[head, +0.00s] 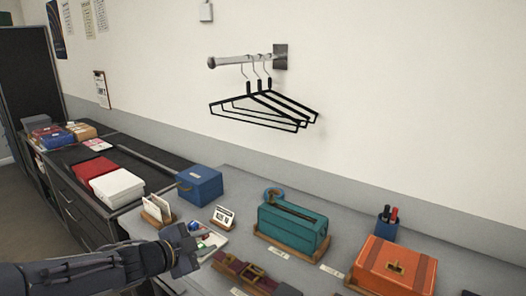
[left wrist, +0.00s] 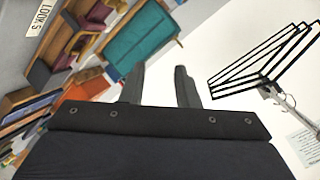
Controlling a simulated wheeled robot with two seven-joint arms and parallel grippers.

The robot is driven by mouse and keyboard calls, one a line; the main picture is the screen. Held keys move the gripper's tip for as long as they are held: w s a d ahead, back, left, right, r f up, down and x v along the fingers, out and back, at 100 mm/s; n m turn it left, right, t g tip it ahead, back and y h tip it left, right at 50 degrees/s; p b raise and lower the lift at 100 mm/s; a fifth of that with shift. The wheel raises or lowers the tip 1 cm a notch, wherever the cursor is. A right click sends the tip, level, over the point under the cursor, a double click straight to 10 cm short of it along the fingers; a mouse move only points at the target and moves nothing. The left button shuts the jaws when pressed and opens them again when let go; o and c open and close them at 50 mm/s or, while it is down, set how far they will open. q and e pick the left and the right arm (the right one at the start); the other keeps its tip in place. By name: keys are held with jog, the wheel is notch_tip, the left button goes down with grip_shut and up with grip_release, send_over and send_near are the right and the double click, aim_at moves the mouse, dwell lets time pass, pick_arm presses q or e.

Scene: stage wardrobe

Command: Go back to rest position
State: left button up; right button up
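My left gripper (head: 181,250) reaches in from the lower left in the head view, over the front part of the grey counter, with nothing seen in it. In the left wrist view its two dark fingers (left wrist: 161,86) stand apart with a clear gap between them, so it is open and empty. My right gripper is in neither view.
Black hangers (head: 265,107) hang on a wall rail (head: 245,61). On the counter stand a teal case (head: 292,230), an orange case (head: 396,266), a blue box (head: 200,186) and a pen cup (head: 386,229). Red and white boxes (head: 117,188) lie on the dark cabinet.

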pick_arm(q)
jog(key=s+a+r+n+y, duration=0.2)
jog(key=s+a+n+y, duration=0.6)
jog(key=s+a+n, duration=0.4)
jog(key=s+d+f+n+g+h, duration=0.1)
jog(key=s+d+n+g, duration=0.1)
jog(key=s, duration=0.4)
jog(key=s+d+f+n+g+h, duration=0.1)
jog(key=s+d+f+n, duration=0.1)
jog(key=s, duration=0.5)
jog(key=s+d+f+n+g+h, duration=0.1)
jog(key=s+d+f+n+g, duration=0.1)
jog(key=s, duration=0.5)
jog(key=shift+d+f+g+h, duration=0.25)
jog(key=shift+g+h, duration=0.05)
jog(key=shift+h, duration=0.1)
